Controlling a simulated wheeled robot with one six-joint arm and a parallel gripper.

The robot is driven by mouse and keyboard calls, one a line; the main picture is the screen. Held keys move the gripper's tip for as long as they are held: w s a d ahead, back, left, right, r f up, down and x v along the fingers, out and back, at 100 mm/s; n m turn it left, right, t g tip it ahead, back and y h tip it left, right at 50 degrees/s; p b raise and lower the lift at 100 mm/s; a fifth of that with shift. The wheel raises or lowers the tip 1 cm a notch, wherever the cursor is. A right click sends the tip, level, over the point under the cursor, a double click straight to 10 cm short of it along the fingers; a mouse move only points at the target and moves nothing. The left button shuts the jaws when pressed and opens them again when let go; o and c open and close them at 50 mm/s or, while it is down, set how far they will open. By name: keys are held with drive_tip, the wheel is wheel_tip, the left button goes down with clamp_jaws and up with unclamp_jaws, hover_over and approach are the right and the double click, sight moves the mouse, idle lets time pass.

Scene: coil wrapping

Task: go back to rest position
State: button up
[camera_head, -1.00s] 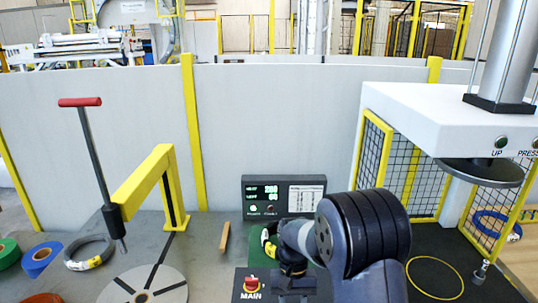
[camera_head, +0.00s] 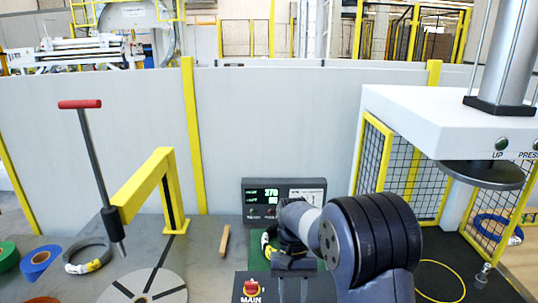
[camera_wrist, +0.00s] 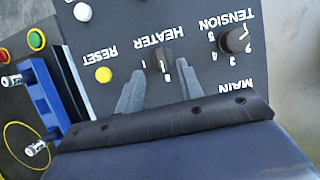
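My gripper (camera_wrist: 153,76) shows in the wrist view with its two grey fingers apart and nothing held between them. The fingers are over a dark control panel (camera_wrist: 205,68), near the HEATER knob (camera_wrist: 164,61); I cannot tell whether they touch it. In the head view my gripper is at the lower middle, in front of the display box (camera_head: 284,203), partly hidden by my own arm.
A red MAIN button (camera_head: 251,288) is close by. A yellow post (camera_head: 148,187) with a red-handled rod (camera_head: 92,150) and a grey coil (camera_head: 88,256) are at left. The press (camera_head: 445,120) with mesh guards is at right.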

drive_tip(key=x, duration=0.5)
drive_tip(key=shift+s+f, duration=0.15)
drive_tip(key=shift+f, duration=0.05)
drive_tip(key=shift+f+m, duration=0.15)
drive_tip(key=shift+m, duration=0.25)
drive_tip(key=m+y, duration=0.2)
drive_tip(key=m, duration=0.2)
drive_tip(key=shift+d, duration=0.1)
drive_tip(key=m+t+y+b, duration=0.1)
drive_tip(key=m, duration=0.3)
drive_tip(key=shift+m+b, duration=0.3)
drive_tip(key=shift+m, duration=0.1)
drive_tip(key=m+t+y+b, duration=0.1)
drive_tip(key=m, duration=0.3)
drive_tip(key=shift+t+b, duration=0.3)
drive_tip(key=shift+t, duration=0.1)
drive_tip(key=m+t+b, duration=0.1)
drive_tip(key=m+b, duration=0.1)
drive_tip(key=m, duration=0.2)
drive_tip(key=shift+m+t, duration=0.3)
drive_tip(key=shift+t, duration=0.1)
drive_tip(key=shift+y, duration=0.3)
drive_tip(key=v, duration=0.5)
